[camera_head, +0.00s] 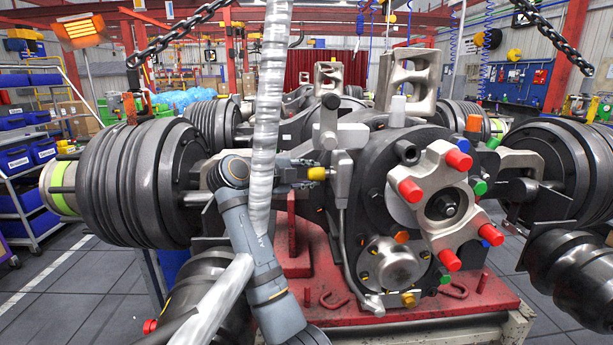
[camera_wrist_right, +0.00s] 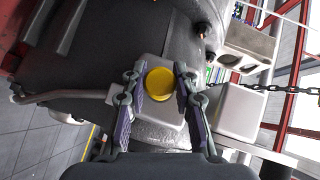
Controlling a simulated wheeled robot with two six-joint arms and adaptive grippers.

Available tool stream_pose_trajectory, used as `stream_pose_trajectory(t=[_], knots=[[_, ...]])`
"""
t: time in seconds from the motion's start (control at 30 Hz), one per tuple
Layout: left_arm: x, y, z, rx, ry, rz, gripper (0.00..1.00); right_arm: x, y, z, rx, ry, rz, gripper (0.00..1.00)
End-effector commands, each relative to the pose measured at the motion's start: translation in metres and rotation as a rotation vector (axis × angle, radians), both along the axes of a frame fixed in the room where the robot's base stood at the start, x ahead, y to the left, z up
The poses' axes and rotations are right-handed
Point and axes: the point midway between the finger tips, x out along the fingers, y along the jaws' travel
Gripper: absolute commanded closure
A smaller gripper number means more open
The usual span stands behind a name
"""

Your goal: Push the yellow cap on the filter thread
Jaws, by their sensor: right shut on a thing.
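The yellow cap (camera_head: 317,173) is in my right gripper (camera_head: 308,174), near the middle of the head view. The cap's round yellow face (camera_wrist_right: 160,83) shows between the two fingers (camera_wrist_right: 160,74) in the right wrist view, with a finger at each side. The cap faces a light grey block (camera_head: 342,180) on the axle housing, which also shows behind the cap in the right wrist view (camera_wrist_right: 172,112). The filter thread is hidden, and I cannot tell whether the cap touches it. My left gripper is not in view.
A pale, wrinkled hose (camera_head: 268,110) hangs in front of my right arm. Red, green and blue caps, such as a red one (camera_head: 410,190), sit on the housing at right. A ribbed black drum (camera_head: 130,185) is at left. The red stand (camera_head: 420,318) is below.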

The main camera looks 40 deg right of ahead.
Motion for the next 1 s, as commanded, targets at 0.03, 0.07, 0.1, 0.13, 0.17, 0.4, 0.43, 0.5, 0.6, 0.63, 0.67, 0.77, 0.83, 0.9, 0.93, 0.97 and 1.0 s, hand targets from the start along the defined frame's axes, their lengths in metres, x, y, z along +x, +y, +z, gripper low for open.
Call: stream_pose_trajectory(t=[0.03, 0.07, 0.1, 0.13, 0.17, 0.4, 0.43, 0.5, 0.6, 0.63, 0.67, 0.77, 0.83, 0.9, 0.93, 0.97, 1.0], knots=[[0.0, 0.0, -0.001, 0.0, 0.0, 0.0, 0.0, -0.001, -0.001, -0.001, 0.0, 0.0, -0.001, 0.97], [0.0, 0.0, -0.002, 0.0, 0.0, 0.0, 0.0, -0.001, -0.002, -0.001, 0.0, 0.0, -0.001, 0.97], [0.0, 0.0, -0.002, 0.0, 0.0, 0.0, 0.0, -0.002, -0.003, -0.001, 0.0, 0.0, -0.001, 0.97], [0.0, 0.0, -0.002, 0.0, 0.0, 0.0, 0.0, -0.002, -0.004, -0.001, 0.0, 0.0, -0.001, 0.97], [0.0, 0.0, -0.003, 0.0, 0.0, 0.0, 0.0, -0.003, -0.004, -0.001, 0.0, 0.0, -0.001, 0.97], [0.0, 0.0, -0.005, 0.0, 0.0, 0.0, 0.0, -0.006, -0.009, 0.0, -0.001, -0.001, -0.001, 0.97], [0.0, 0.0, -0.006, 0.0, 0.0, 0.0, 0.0, -0.006, -0.01, 0.0, -0.001, -0.001, -0.001, 0.97], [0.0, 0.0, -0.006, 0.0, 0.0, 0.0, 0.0, -0.007, -0.011, 0.0, -0.001, 0.0, -0.001, 0.97], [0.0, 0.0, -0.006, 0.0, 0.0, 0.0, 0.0, -0.007, -0.012, 0.0, -0.001, 0.001, 0.0, 0.65], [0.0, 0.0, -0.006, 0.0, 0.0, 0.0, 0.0, -0.007, -0.012, 0.0, -0.001, 0.001, 0.0, 0.61], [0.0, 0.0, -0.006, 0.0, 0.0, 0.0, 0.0, -0.007, -0.012, 0.0, -0.001, 0.001, 0.0, 0.57], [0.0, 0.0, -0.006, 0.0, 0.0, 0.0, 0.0, -0.007, -0.012, 0.0, -0.001, 0.001, 0.0, 0.45], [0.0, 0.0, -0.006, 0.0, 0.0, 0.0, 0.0, -0.007, -0.012, 0.0, -0.001, 0.001, 0.0, 0.45], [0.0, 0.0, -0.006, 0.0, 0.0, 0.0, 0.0, -0.007, -0.012, 0.0, -0.001, 0.0, -0.001, 0.45], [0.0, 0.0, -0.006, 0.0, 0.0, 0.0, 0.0, -0.007, -0.011, 0.0, -0.001, 0.001, 0.0, 0.45], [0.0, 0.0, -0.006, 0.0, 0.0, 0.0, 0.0, -0.007, -0.011, 0.0, -0.001, 0.0, -0.001, 0.45], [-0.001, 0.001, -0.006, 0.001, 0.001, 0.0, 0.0, -0.007, -0.011, 0.0, -0.001, 0.0, -0.001, 0.45]])
